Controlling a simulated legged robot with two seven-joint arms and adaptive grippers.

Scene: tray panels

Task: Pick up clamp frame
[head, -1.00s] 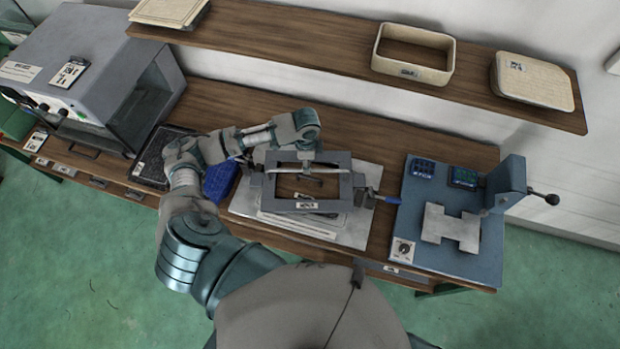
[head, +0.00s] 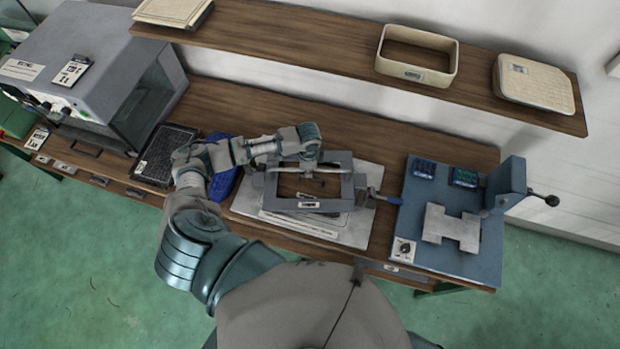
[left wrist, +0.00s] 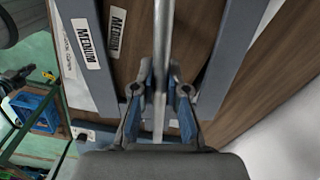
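The clamp frame (head: 346,188) is a grey rectangular frame with a pale bar across it and a blue-tipped handle at its right. It lies on a stack of pale plates in the middle of the bench. I cannot tell whether both pads press on the bar. My right gripper is not in view.
A blue fixture (head: 433,255) with an upright block and lever stands to the right. A blue item (head: 221,185) and a dark tray (head: 163,160) lie left, beside a grey machine (head: 80,65). A shelf (head: 300,55) with a bin (head: 418,62) runs behind.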

